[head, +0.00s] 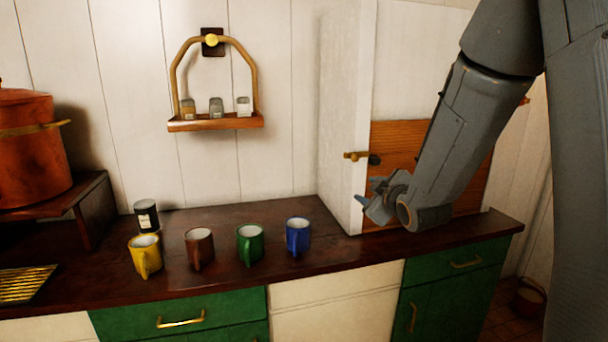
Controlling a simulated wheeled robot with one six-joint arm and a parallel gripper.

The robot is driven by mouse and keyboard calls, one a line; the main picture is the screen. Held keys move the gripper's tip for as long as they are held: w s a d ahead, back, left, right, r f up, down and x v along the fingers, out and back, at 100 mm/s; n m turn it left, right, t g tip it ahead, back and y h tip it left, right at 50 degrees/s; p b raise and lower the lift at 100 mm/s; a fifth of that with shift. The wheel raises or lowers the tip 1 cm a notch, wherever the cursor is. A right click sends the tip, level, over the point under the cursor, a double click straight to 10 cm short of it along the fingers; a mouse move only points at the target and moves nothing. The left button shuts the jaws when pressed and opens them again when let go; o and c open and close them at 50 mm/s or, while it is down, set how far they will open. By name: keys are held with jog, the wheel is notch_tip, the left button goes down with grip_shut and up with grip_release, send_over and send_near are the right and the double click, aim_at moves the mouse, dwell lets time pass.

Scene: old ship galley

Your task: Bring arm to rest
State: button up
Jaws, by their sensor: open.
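My arm comes in from the right in the head view, and my gripper (372,208) hangs above the right part of the counter. It is in front of the white cabinet door, below the brass door handle (355,156). Its jaws are open and I see nothing between them. Part of the gripper is seen edge-on, and whether it touches the door edge I cannot tell.
Yellow (146,255), brown (199,248), green (250,243) and blue (298,236) mugs stand on the dark counter (250,282). A dark jar (146,215) stands behind them. The white cabinet door (340,120) stands open. A copper pot (32,148) is at left; a shelf (215,122) hangs above.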

jog(key=s+a+f+m+g, duration=0.1)
jog(key=s+f+m+g, duration=0.2)
jog(key=s, duration=0.7)
jog(key=s+a+f+m+g+h, duration=0.1)
jog(key=s+f+m+g, duration=0.3)
jog(key=s, duration=0.6)
jog(key=s+a+f+m+g, duration=0.1)
jog(key=s+f+m+g, duration=0.2)
jog(key=s+f+g, duration=0.3)
jog(key=s+f, duration=0.2)
jog(key=s, duration=0.3)
jog(key=shift+a+g+h, duration=0.3)
jog(key=shift+a+g, duration=0.05)
jog(key=shift+g, duration=0.05)
